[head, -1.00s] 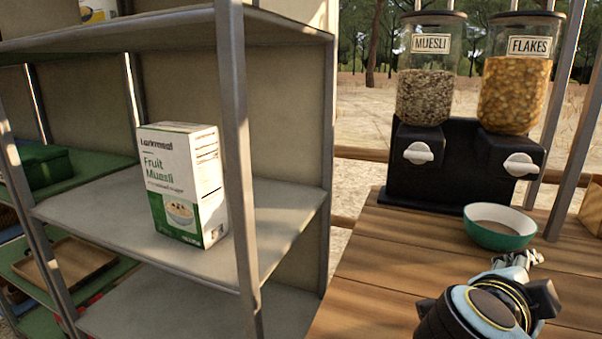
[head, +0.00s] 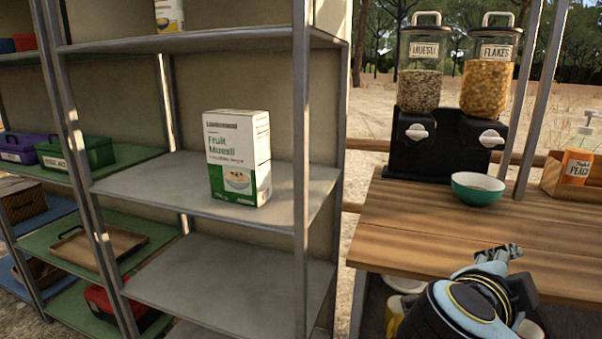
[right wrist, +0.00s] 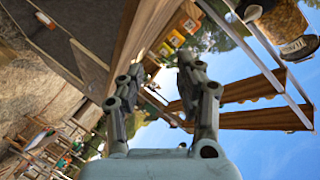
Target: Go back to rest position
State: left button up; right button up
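My right gripper (head: 497,256) shows at the lower right of the head view, in front of the wooden table (head: 430,225). In the right wrist view its two fingers (right wrist: 158,78) stand apart with nothing between them. My left gripper is not in view. A white and green Fruit Muesli box (head: 238,158) stands upright on the middle grey shelf (head: 170,190), apart from my gripper. A green bowl (head: 478,189) sits on the table in front of the cereal dispenser (head: 445,135).
Shelving with a wooden tray (head: 97,248), a green case (head: 85,152) and a red box (head: 110,306) stands at the left. A wooden crate (head: 570,178) with a bottle is at the table's right end. The lower grey shelf (head: 235,285) is bare.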

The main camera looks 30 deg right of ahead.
jog(key=s+a+f+n+y, duration=0.15)
jog(key=f+n+y, duration=0.4)
jog(key=f, duration=1.15)
jog(key=s+a+f+n+y, duration=0.1)
jog(key=a+f+n+y, duration=0.15)
jog(key=f+n, duration=0.95)
jog(key=s+a+f+n+y, duration=0.3)
jog(key=s+a+f+n, duration=0.1)
jog(key=s+f, duration=0.6)
jog(key=s+a+f+n+y, duration=0.3)
jog(key=s+a+f+n, duration=0.2)
jog(key=s+f, duration=0.4)
notch_tip(320, 180, down, 3)
jog(key=shift+s+a+f+n+g, duration=0.1)
jog(key=shift+s+a+n+g, duration=0.2)
jog(key=shift+s+n+g, duration=0.1)
jog(key=shift+s, duration=0.1)
